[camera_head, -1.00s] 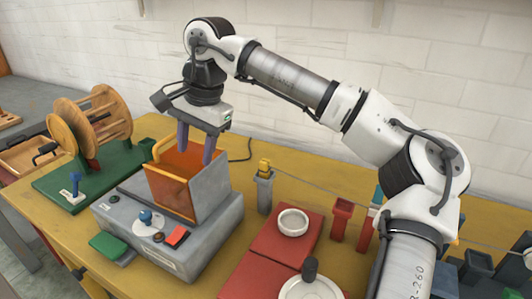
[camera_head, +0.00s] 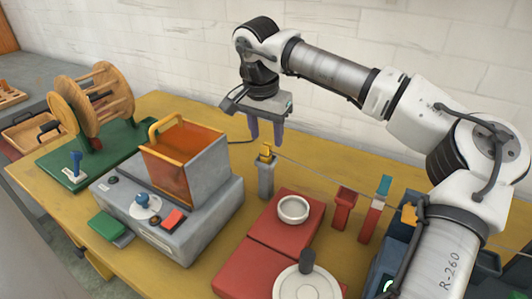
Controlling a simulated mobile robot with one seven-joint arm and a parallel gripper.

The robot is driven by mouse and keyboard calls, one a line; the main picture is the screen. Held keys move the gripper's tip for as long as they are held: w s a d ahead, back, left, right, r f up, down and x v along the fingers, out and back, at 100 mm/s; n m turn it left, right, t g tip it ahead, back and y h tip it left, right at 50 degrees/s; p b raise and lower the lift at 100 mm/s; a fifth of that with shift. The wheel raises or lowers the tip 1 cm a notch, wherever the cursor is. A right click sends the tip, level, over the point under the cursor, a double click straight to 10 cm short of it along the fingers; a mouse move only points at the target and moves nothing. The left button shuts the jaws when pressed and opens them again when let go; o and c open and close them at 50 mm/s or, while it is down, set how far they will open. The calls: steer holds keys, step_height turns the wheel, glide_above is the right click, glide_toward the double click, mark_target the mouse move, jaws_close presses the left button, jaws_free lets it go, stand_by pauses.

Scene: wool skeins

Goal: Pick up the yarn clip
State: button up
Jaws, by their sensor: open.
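A small yellow piece (camera_head: 266,150), which looks like the yarn clip, sits on top of a grey post (camera_head: 266,178) near the middle of the table. A thin strand runs from it to the right.
A grey machine with an orange-fronted box (camera_head: 185,160) stands left of the post. Red blocks with a white ring (camera_head: 293,208) lie in front. Red posts (camera_head: 343,207) stand right, along the strand. A wooden reel (camera_head: 95,98) stands on a green base at far left.

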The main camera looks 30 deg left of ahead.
mark_target(266, 145)
steer(key=f, duration=0.5)
steer(key=shift+w+a, duration=0.2)
steer(key=shift+w, duration=0.15)
steer(key=shift+r, duration=0.1)
jaws_close()
steer(key=shift+r, duration=0.1)
